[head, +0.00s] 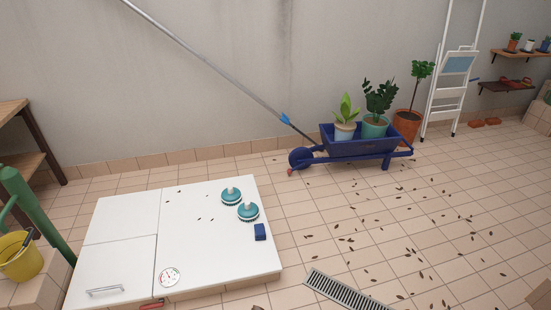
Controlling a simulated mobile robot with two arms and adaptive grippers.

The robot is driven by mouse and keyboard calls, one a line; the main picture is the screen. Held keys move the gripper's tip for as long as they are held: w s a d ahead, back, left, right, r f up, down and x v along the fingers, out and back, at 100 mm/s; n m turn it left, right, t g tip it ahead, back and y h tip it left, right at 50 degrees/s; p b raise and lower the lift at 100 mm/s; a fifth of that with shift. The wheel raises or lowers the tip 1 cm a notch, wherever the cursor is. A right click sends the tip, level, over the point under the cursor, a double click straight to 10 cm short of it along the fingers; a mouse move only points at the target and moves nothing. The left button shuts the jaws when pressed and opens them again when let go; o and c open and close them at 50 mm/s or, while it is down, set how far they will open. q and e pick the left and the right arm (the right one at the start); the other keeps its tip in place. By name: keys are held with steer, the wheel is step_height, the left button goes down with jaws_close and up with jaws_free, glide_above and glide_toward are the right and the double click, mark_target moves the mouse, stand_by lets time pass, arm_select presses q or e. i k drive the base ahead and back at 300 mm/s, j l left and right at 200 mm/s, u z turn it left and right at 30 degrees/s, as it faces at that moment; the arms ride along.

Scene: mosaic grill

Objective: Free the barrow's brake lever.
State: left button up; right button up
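The blue barrow (360,146) stands against the back wall, right of centre in the head view. Its dark blue wheel (301,158) is at the left end. A small reddish piece (290,172) shows low beside the wheel; I cannot tell whether it is the brake lever. Two potted plants stand in the barrow: one in a pale pot (344,132), one in a teal pot (374,127). A long grey pole (210,63) slants down along the wall, its dark lower end at the barrow's left end; contact is unclear. Neither of my grippers is in view.
A floor grate (345,290) lies in front. Scattered leaves cover otherwise open tiles. A white stepladder (447,100) stands right.

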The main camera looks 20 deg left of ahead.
mark_target(289, 171)
steer(key=i+u, duration=0.2)
steer(key=i, duration=0.25)
steer(key=i+l+u, duration=0.15)
steer(key=i, duration=0.35)
steer(key=i+u, duration=0.2)
steer(key=i, duration=0.25)
steer(key=i+l+u, duration=0.15)
steer(key=i, duration=0.3)
steer(key=l, duration=0.1)
